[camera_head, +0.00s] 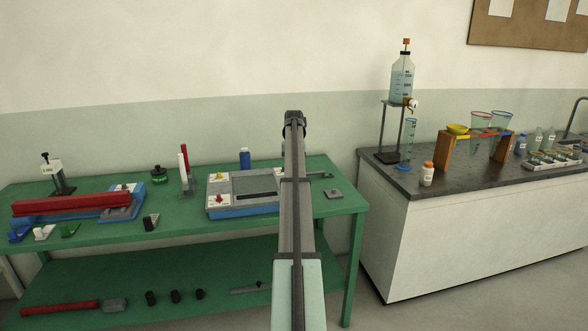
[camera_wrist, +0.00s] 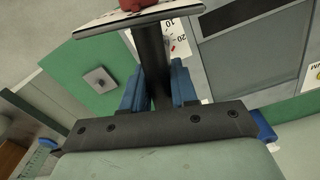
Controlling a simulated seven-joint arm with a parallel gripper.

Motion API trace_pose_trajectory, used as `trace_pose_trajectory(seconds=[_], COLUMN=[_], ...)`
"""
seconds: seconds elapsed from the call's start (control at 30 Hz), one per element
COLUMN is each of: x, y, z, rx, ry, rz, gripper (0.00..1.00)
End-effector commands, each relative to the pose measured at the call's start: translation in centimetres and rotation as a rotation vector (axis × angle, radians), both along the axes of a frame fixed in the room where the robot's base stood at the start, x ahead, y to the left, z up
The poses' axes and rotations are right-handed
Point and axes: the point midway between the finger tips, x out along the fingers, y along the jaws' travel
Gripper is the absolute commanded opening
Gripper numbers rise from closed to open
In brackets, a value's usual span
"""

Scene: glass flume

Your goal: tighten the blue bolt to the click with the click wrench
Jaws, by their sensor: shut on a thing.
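My gripper (camera_wrist: 157,90) shows in the wrist view, with its two blue fingers shut on a dark upright bar (camera_wrist: 152,58). The bar looks like part of the click wrench, but I cannot tell for sure. Its far end meets a white plate with a red piece (camera_wrist: 130,16) at the top edge, and I cannot tell whether they are joined. In the head view my arm hides the gripper and bar. A thin grey rod (camera_head: 318,175) shows right of my arm above the green bench. I cannot make out the blue bolt in either view.
A blue-based fixture (camera_head: 213,209) with yellow and red knobs stands on the green bench (camera_head: 285,209), left of my arm. A blue bottle (camera_head: 245,159) stands behind it. A small grey plate (camera_head: 334,194) lies at the right. A red beam (camera_head: 70,204) lies far left.

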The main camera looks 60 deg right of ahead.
Motion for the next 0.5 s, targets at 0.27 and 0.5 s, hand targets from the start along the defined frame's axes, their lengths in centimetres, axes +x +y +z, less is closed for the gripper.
trace_pose_trajectory(seconds=[0.27, 0.5], x=[0.00, 0.03], y=[0.01, 0.03], z=[0.07, 0.07], rx=[0.000, 0.000], ry=[0.000, 0.000], rz=[-0.013, -0.121], gripper=[0.00, 0.00])
